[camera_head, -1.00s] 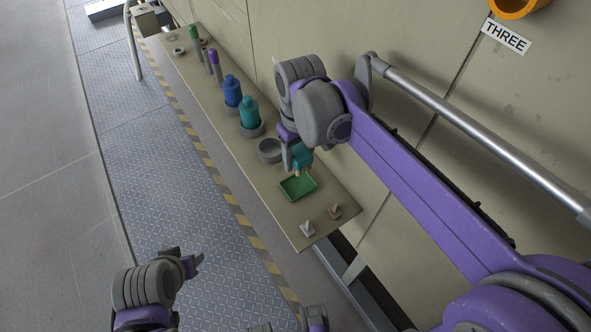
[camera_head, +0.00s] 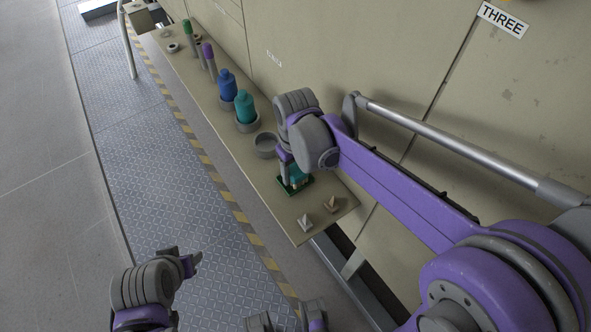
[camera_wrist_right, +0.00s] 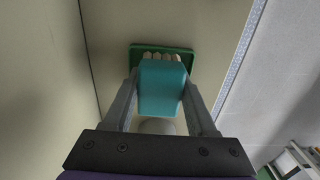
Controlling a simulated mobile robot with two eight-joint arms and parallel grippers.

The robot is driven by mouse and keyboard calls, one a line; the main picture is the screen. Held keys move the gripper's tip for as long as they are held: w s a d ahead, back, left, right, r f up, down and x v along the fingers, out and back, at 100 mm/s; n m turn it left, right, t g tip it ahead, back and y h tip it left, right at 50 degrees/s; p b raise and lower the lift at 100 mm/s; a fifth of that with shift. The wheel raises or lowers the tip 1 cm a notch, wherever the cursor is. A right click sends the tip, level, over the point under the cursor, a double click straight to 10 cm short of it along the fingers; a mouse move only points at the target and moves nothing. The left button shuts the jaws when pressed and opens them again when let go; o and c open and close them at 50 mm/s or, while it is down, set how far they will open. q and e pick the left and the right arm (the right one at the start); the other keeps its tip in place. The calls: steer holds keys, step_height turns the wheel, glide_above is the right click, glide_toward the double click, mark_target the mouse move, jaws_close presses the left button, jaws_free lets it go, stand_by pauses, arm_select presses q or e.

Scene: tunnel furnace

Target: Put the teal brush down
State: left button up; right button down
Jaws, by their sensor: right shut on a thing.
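My right gripper (camera_head: 290,168) is shut on the teal brush (camera_wrist_right: 163,88), which sits between its two fingers in the right wrist view. The brush's pale bristles point toward the green tray (camera_wrist_right: 188,50). In the head view the brush is over the green tray (camera_head: 306,187), low down, and the gripper hides part of both. I cannot tell whether the bristles touch the tray. My left gripper (camera_head: 192,264) is at the lower left over the floor, away from the shelf, with its fingers apart and nothing visible between them.
The narrow shelf (camera_head: 255,180) runs along the beige wall. A grey ring holder (camera_head: 265,145) is behind the tray. A teal bottle (camera_head: 244,107), a blue bottle (camera_head: 227,85) and purple and green-topped items stand farther back. Two small pointed pieces (camera_head: 305,223) are at the near end.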

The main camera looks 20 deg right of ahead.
mark_target(296, 168)
steer(key=shift+c, duration=1)
jaws_free()
steer(key=shift+r, duration=0.45)
step_height(296, 168, up, 11)
steer(key=p, duration=0.1)
steer(key=shift+r, duration=0.2)
steer(key=s+d+f+m+t, duration=0.1)
steer(key=s+d+f, duration=0.1)
steer(key=s+f, duration=0.1)
steer(key=s+d+f+m+t+p, duration=0.1)
steer(key=s+d+f+t, duration=0.1)
steer(key=s, duration=0.4)
steer(key=s+d+f+m+t+p, duration=0.1)
steer(key=s+d+f+m+t, duration=0.1)
steer(key=s+f, duration=0.2)
steer(key=shift+s+d+f, duration=0.3)
steer(key=shift+s+f, duration=0.1)
steer(key=shift+s, duration=0.2)
